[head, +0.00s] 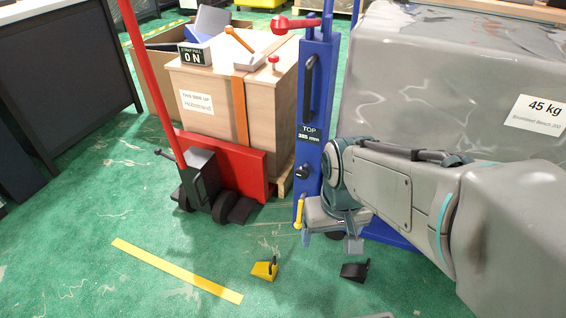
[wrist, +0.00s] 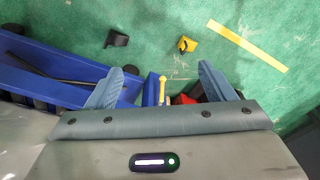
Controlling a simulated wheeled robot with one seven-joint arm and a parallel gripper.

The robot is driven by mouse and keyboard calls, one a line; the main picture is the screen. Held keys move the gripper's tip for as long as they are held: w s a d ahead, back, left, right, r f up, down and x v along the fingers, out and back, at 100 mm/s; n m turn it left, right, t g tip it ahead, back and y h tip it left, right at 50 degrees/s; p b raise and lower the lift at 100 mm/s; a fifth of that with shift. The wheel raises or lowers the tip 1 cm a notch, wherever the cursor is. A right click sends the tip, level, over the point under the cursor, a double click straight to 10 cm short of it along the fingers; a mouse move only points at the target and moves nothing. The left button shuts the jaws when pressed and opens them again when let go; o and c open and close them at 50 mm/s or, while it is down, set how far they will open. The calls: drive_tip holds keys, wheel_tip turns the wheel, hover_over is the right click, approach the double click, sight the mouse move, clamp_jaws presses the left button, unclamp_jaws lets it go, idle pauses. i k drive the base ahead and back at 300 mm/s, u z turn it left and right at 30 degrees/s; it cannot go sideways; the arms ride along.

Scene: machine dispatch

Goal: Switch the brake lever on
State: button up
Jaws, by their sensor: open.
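A small yellow lever (head: 298,210) stands roughly upright low on the blue post (head: 316,90); it looks like the brake lever, though no label on it can be read. In the wrist view the yellow lever (wrist: 162,88) shows between the two spread blue fingers of my gripper (wrist: 160,86). In the head view my gripper (head: 331,240) is low beside the post's foot, close to the lever. It is open with nothing held. I cannot tell whether a finger touches the lever.
A red pallet truck (head: 235,165) carries a wooden crate (head: 215,95) to the left. A grey wrapped load (head: 430,80) marked 45 kg stands right. A yellow wedge (head: 264,270) and black wedge (head: 354,271) lie on the green floor. A yellow strip (head: 175,270) marks clear floor.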

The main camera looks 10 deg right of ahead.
sight(298, 225)
drive_tip(key=k, duration=1.35)
drive_tip(key=u, duration=0.5)
drive_tip(key=i, duration=0.65)
drive_tip(key=u, duration=0.75)
drive_tip(key=i, duration=0.85)
drive_tip(key=z, duration=0.6)
drive_tip(key=i, duration=0.75)
drive_tip(key=z, duration=0.6)
